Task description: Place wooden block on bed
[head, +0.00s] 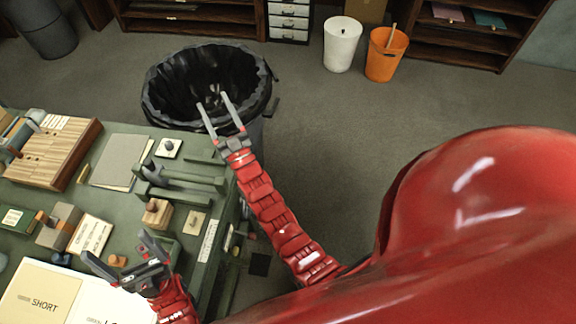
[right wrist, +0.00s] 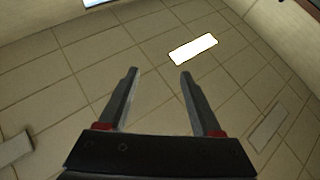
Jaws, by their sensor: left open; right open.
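A small wooden block with a dark top (head: 153,214) stands on the green table. A flatter pale wooden piece (head: 197,222) lies to its right. Which one the task means, I cannot tell. A slatted wooden board (head: 45,150) lies at the table's far left; whether it is the bed is unclear. My left gripper (head: 116,246) is open and empty over the near part of the table, closer than the block. My right gripper (head: 212,99) is open and empty in front of the black bin, beyond the table's edge; its open fingers (right wrist: 158,72) show against the ceiling in the right wrist view.
The green table (head: 120,205) also holds a grey sheet (head: 121,160), green bars (head: 190,178), labelled cards and a SHORT folder (head: 40,296). A large black lined bin (head: 165,108) stands beyond it. White (head: 342,45) and orange (head: 385,58) bins stand farther back. Floor between is clear.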

